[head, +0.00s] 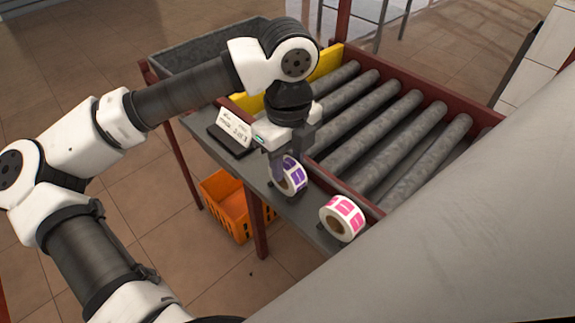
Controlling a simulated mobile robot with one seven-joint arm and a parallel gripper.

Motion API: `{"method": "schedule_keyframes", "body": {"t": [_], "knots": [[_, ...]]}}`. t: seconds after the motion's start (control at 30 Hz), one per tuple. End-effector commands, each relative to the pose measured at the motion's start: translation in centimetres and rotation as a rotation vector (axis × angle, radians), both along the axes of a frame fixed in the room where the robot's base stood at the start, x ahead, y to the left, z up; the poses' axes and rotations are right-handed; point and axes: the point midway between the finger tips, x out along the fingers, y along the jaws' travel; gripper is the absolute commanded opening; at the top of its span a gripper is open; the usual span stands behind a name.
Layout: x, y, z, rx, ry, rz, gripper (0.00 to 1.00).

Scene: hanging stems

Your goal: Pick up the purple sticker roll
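The purple sticker roll (297,174), white with purple labels, stands upright on the narrow grey ledge at the front of the roller conveyor. My gripper (284,165) points down right at this roll. One finger overlaps the left part of the roll in the picture. The other finger is mostly hidden, so I cannot tell whether the fingers are closed on the roll or only beside it. The underside of the roll is close to the ledge, and I cannot tell whether it touches.
A pink sticker roll (344,217) stands to the right on the same ledge (305,222). A small display (234,132) is left of my gripper. Grey rollers (405,133) lie behind, with a grey bin (205,52) at back left. An orange crate (229,206) stands below.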

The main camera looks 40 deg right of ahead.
Motion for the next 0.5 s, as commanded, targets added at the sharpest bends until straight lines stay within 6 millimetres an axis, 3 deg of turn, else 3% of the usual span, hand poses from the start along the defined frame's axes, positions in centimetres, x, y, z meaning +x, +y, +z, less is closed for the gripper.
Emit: {"method": "schedule_keyframes", "body": {"t": [0.13, 0.37, 0.5], "knots": [[0.0, 0.0, -1.5, 0.0, 0.001, 0.001, 0.36], [0.1, 0.0, -1.7, 0.0, 0.0, 0.001, 0.36], [0.1, 0.0, -1.7, 0.0, 0.0, 0.001, 0.22]]}}
